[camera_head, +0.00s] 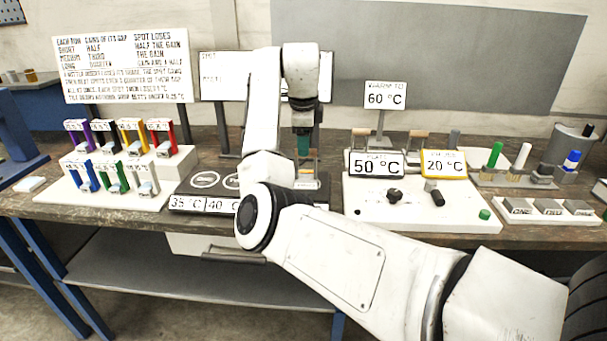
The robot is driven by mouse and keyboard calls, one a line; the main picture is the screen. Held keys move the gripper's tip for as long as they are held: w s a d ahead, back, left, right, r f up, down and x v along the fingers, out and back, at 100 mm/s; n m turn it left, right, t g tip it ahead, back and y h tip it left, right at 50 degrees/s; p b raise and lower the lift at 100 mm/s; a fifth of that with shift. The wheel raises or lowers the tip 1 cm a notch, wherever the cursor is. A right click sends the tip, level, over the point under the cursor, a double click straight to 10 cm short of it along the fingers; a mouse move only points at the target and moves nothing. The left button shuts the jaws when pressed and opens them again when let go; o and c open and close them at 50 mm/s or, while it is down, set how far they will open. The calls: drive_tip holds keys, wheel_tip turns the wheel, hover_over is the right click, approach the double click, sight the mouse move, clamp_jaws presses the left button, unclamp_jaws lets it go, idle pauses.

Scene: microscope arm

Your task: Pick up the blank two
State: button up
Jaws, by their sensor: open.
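Three grey metal blocks stand in a row on a white tray (505,217) at the right end of the bench. Their front labels are small; the left one seems to read ONE. The middle block (548,206), its label seemingly TWO, sits between the other two. My gripper (303,130) points down near the middle of the bench, far to the left of the blocks. It is open. My fingertips are small and hard to make out.
A white panel (415,213) with knobs and 50 °C and 20 °C signs lies between my gripper and the blocks. Green, white and blue markers (522,155) stand behind the blocks. Colored clip-like tools (85,175) stand at left. My arm crosses the front middle.

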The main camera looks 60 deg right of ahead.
drive_tip(key=shift+s+p+x, duration=0.15)
drive_tip(key=shift+p+x, duration=0.05)
drive_tip(key=shift+x, duration=1.55)
drive_tip(key=shift+s+p+x, duration=0.1)
drive_tip(key=shift+p+x, duration=0.1)
drive_tip(key=shift+x, duration=1.55)
drive_tip(key=shift+c, duration=0.2)
clamp_jaws()
drive_tip(key=shift+r, duration=0.1)
